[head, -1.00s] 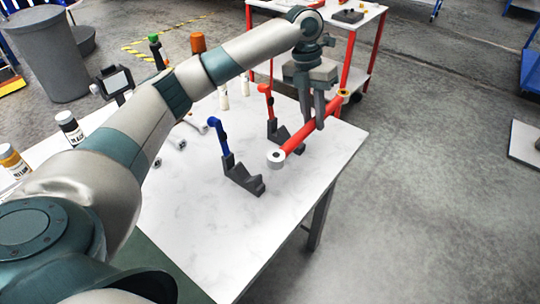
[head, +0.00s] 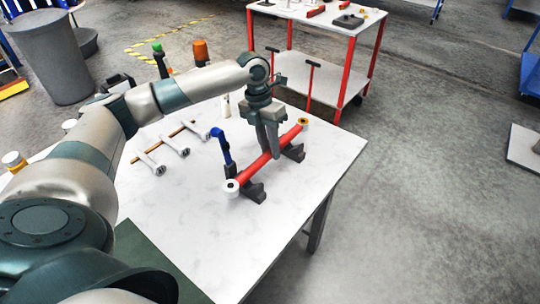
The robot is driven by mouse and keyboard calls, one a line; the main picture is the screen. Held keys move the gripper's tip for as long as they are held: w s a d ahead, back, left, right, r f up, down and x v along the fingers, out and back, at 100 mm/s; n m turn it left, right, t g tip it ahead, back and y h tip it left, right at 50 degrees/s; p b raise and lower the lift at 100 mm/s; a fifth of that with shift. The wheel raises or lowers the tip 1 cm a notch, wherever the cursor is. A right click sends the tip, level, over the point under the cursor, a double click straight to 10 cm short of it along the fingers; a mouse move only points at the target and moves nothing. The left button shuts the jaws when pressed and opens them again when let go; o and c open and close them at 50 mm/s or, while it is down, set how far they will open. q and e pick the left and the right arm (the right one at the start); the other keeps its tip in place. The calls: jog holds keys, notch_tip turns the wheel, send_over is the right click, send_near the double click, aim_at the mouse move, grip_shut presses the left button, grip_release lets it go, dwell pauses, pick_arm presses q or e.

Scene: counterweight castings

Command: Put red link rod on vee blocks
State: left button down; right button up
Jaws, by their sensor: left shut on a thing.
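The red link rod (head: 250,172) has a white end at the near left and a yellow-ringed end at the far right. My left gripper (head: 270,154) is shut on its middle from above. The rod lies across the two dark vee blocks, the near one (head: 256,192) and the far one (head: 294,153). I cannot tell whether it touches both or hovers just above them. My right gripper is not in view.
All this is on a white table (head: 210,240) with clear room at the front. A green-capped bottle (head: 160,60) and an orange one (head: 200,52) stand at the back. A red-framed cart (head: 345,28) stands beyond.

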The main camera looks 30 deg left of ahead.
aim_at(270, 157)
pick_arm(q)
jog(key=shift+a+p+x, duration=0.15)
jog(key=shift+p+x, duration=0.25)
jog(key=shift+x, duration=0.4)
jog(key=shift+a+p+x, duration=0.2)
jog(key=shift+p+x, duration=0.15)
jog(key=shift+x, duration=0.4)
jog(key=shift+w+f, duration=0.1)
jog(key=shift+f, duration=0.4)
jog(key=shift+d, duration=0.1)
jog(key=c, duration=1.5)
grip_release()
jog(key=shift+c, duration=0.2)
